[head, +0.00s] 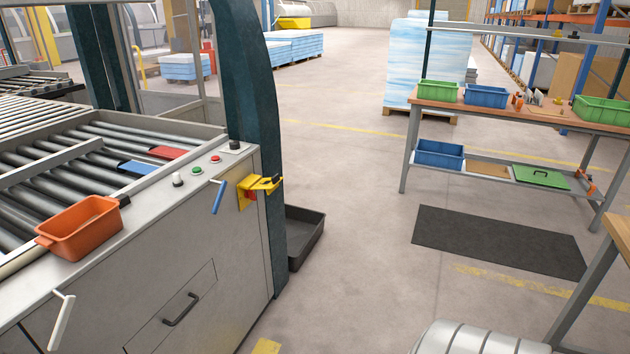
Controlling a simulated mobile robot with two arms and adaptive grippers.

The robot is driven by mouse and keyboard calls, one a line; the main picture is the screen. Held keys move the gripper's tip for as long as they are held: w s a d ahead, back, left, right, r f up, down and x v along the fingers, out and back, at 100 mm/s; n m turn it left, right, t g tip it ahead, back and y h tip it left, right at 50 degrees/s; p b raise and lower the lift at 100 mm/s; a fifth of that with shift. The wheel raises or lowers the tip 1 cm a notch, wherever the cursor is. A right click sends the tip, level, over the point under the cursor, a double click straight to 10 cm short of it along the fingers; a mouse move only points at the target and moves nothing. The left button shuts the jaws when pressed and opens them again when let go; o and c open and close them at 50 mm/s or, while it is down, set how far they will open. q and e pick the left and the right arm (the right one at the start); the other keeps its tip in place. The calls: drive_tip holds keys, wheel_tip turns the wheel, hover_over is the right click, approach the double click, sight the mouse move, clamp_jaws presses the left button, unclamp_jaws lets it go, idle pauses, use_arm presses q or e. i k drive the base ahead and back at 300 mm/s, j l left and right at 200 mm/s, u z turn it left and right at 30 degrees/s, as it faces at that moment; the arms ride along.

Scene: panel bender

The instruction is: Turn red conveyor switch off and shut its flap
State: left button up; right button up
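The conveyor switch is in a yellow housing (243,194) on the right end of the grey machine's front panel in the head view. A small red part, the switch (253,195), shows at the housing, partly covered from above. The yellow flap (262,183) stands out from the housing towards the right, so it looks open. A dark piece sits at its outer end. The switch's exact turn position is too small to tell. Neither of my grippers is in view.
A blue lever handle (218,196) sticks out left of the switch. A dark tray (305,236) lies on the floor beside the machine. A black mat (497,242) lies right; floor between is clear.

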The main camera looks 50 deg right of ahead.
sight(249, 194)
drive_tip(key=z, duration=1.4)
drive_tip(key=i+l+u, duration=0.15)
drive_tip(key=i+l, duration=0.25)
drive_tip(key=i+l+u, duration=0.1)
drive_tip(key=i+l, duration=0.3)
drive_tip(key=i+l+u, duration=0.15)
drive_tip(key=i+l, duration=0.25)
drive_tip(key=l, duration=0.15)
drive_tip(key=i+l+u, duration=0.1)
drive_tip(key=i+l, duration=0.25)
drive_tip(key=l, duration=0.15)
